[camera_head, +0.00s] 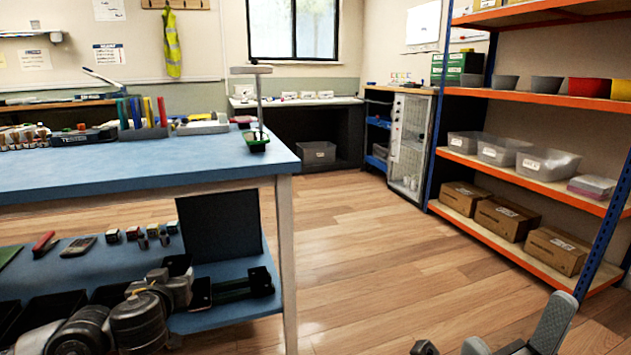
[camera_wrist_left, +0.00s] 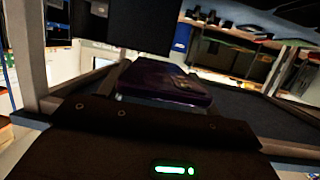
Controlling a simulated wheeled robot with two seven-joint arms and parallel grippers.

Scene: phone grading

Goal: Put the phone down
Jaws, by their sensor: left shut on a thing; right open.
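My left gripper (camera_head: 262,282) reaches in over the blue lower shelf of the bench (camera_head: 290,245), in front of an upright black panel (camera_head: 220,225). It is shut on a dark purple slab, which I take for the phone (camera_wrist_left: 165,82), seen just beyond the gripper body in the left wrist view. I cannot tell there whether the slab touches the surface below it. In the head view I cannot make the phone out apart from the dark fingers.
Small coloured blocks (camera_head: 112,235), a red item (camera_head: 43,242) and dark bins (camera_head: 50,308) lie on the lower shelf. The blue bench top (camera_head: 190,160) holds tools and a pole stand (camera_head: 258,110). An orange rack (camera_head: 540,180) stands right. The wooden floor (camera_head: 375,260) between is clear.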

